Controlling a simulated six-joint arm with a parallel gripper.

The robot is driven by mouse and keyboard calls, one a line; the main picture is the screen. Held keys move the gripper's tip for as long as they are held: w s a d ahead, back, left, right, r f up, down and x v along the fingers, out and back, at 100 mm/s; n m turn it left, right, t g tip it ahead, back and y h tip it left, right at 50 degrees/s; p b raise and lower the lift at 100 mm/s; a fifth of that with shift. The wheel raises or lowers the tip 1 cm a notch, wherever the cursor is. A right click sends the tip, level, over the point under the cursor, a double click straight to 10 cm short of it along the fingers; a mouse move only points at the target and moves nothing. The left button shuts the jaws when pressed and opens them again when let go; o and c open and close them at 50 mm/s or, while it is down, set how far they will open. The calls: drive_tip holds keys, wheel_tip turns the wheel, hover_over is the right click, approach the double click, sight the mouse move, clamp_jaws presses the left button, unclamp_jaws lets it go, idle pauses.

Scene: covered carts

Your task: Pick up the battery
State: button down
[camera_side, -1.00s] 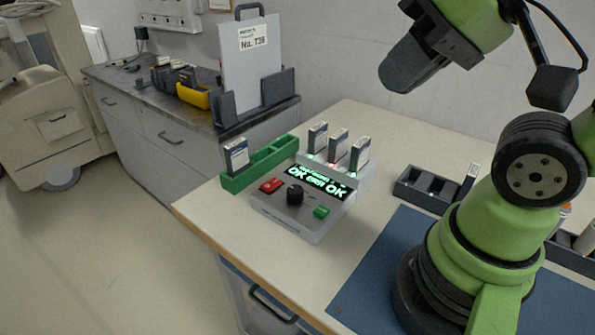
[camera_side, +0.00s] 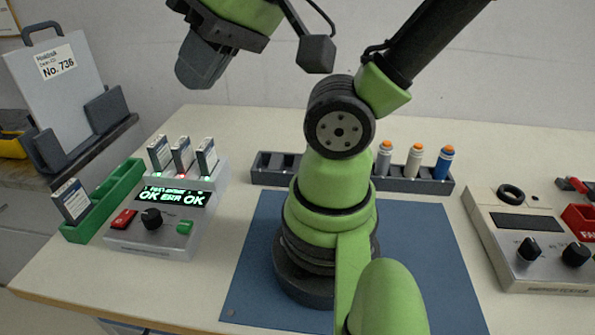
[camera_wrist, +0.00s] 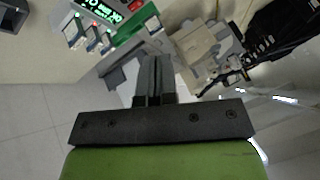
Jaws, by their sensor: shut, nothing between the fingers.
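My gripper (camera_side: 204,66) hangs high above the table in the side view, above and behind the charger. Its dark fingers (camera_wrist: 153,80) are shut and empty in the wrist view. Three white-and-dark flat batteries stand upright in the charger's slots: left (camera_side: 160,155), middle (camera_side: 182,156) and right (camera_side: 206,156). Another battery (camera_side: 71,201) leans in the near end of the green tray (camera_side: 125,181). The grey charger (camera_side: 160,240) has a lit display reading OK, ERR, OK (camera_side: 171,196). In the wrist view the charger display (camera_wrist: 112,10) is at the upper left. No battery touches my gripper.
A dark rack (camera_side: 410,185) behind my arm holds several capped tubes; my arm hides its middle. A grey device with knobs (camera_side: 535,270) stands at the right. A clipboard-like panel (camera_side: 65,100) stands on the left counter. The blue mat (camera_side: 262,270) lies under my base.

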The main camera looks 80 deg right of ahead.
idle(0.3)
drive_tip(key=shift+c, duration=1)
unclamp_jaws()
drive_tip(key=n+g+h, duration=0.2)
drive_tip(key=n+g, duration=0.2)
drive_tip(key=g, duration=0.3)
hover_over(179, 142)
drive_tip(key=a, duration=0.1)
wheel_tip(179, 142, down, 13)
drive_tip(key=shift+f, duration=0.15)
drive_tip(key=f, duration=0.3)
drive_tip(key=d+f, duration=0.1)
drive_tip(key=f, duration=0.1)
drive_tip(key=shift+f, duration=3.2)
